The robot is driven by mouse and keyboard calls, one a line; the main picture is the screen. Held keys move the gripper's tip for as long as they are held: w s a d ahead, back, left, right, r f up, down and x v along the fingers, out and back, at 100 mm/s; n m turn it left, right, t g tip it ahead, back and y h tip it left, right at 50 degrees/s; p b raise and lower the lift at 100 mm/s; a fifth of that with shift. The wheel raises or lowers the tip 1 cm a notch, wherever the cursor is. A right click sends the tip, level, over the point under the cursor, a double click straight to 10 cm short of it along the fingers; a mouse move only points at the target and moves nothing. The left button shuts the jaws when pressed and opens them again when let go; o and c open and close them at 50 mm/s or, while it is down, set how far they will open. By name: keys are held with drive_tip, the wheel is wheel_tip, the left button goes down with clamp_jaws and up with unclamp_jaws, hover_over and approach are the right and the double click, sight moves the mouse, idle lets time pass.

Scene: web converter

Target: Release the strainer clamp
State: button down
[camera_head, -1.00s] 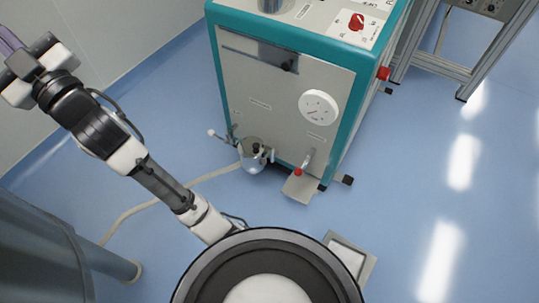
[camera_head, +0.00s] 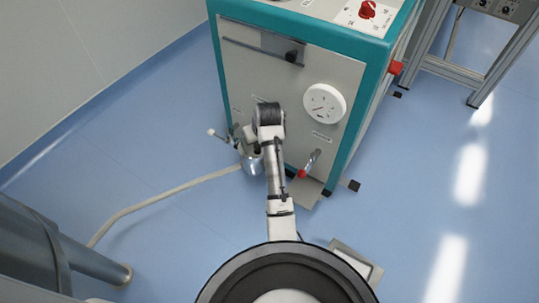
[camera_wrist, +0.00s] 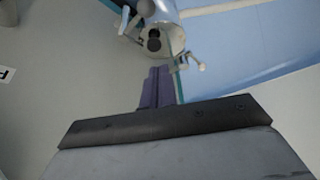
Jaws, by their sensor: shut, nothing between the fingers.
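The strainer, a small metal pot (camera_head: 251,165), sits low at the teal-framed machine's front, beside my arm, which hides part of it in the head view. A lever with a pale ball end (camera_head: 212,132) sticks out on its left. In the wrist view the strainer (camera_wrist: 175,40) is at the top, with a dark round knob (camera_wrist: 153,40) and a pale-tipped lever (camera_wrist: 199,66) at its lower right. My gripper (camera_wrist: 157,75) is shut and empty, its purple fingers just below the strainer in that picture. I cannot tell whether they touch it. I cannot tell which part is the clamp.
The machine front (camera_head: 250,85) carries a white dial (camera_head: 324,103). A red-tipped valve handle (camera_head: 303,173) stands to the right of my arm, above a grey floor plate (camera_head: 309,195).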

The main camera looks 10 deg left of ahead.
drive_tip(key=shift+s+d+f+g, duration=0.2)
drive_tip(key=shift+s+d+f, duration=0.05)
drive_tip(key=shift+d+f, duration=0.3)
drive_tip(key=shift+s+d+f+g, duration=0.2)
drive_tip(key=shift+d+f, duration=0.3)
drive_tip(key=shift+d, duration=0.05)
drive_tip(key=b+x, duration=0.1)
drive_tip(key=x, duration=0.9)
drive_tip(key=shift+b, duration=0.4)
drive_tip(key=shift+d, duration=0.3)
